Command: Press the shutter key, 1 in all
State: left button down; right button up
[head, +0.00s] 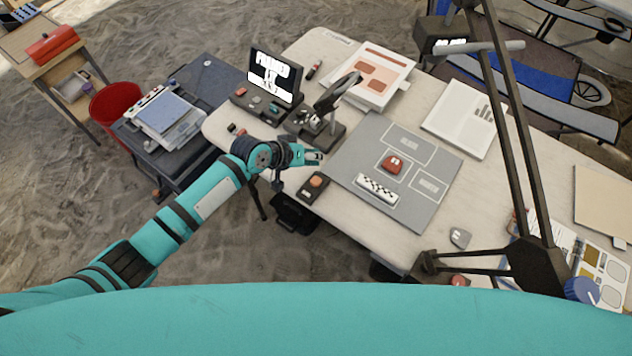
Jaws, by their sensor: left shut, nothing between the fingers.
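My left gripper (314,157) reaches in from the left over the near left edge of the table and is shut and empty. Just below it in the picture, a small dark block with a round orange button (316,181) sits at the table edge; the gripper appears apart from it. A black console (270,108) with red and teal keys stands behind, under a lit display (273,76). Labels are too small to read, so I cannot tell which is the shutter key. A dark stand with a tilted head (335,95) is beside the console. My right gripper is not in view.
A grey mat (440,204) holds a red object (392,164) and a black-and-white scale bar (377,190). A black lamp-like frame (535,260) rises at the right. A red bin (116,105) stands on the sandy floor at left.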

pick_arm(q)
jog(key=b, duration=0.4)
send_over(314, 178)
notch_tip(314, 178, down, 6)
jog(key=shift+s+r, duration=0.1)
jog(key=shift+r, duration=0.15)
jog(key=shift+f+b, duration=0.55)
jog(key=shift+f, duration=0.1)
jog(key=shift+f, duration=0.1)
jog(key=shift+f, duration=0.3)
jog(key=shift+f+b, duration=0.45)
jog(key=shift+b, duration=0.1)
dwell(0.7)
dwell(0.4)
jog(key=shift+r+p, duration=0.9)
jog(key=shift+p, duration=0.05)
